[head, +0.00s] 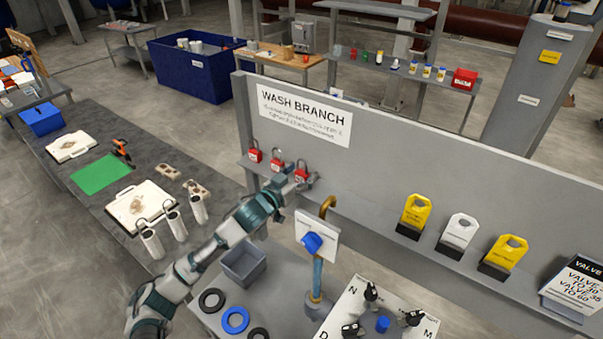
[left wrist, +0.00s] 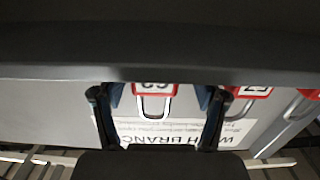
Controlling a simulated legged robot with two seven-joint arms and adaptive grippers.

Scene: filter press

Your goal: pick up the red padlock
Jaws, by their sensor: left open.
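Three red padlocks with silver shackles sit on a narrow ledge below the WASH BRANCH sign in the head view: left (head: 255,155), middle (head: 277,166) and right (head: 302,174). My left gripper (head: 302,184) is at the right padlock and partly covers it. In the left wrist view the gripper's two dark fingers are spread, with one red padlock (left wrist: 155,89) showing between them, its shackle pointing down in the picture. A gap shows on both sides of it. A second padlock (left wrist: 252,92) lies just outside the right finger. My right gripper is not in view.
The grey upright panel (head: 380,150) stands right behind the padlocks. Yellow and white tags (head: 458,232) stand along its ledge to the right.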

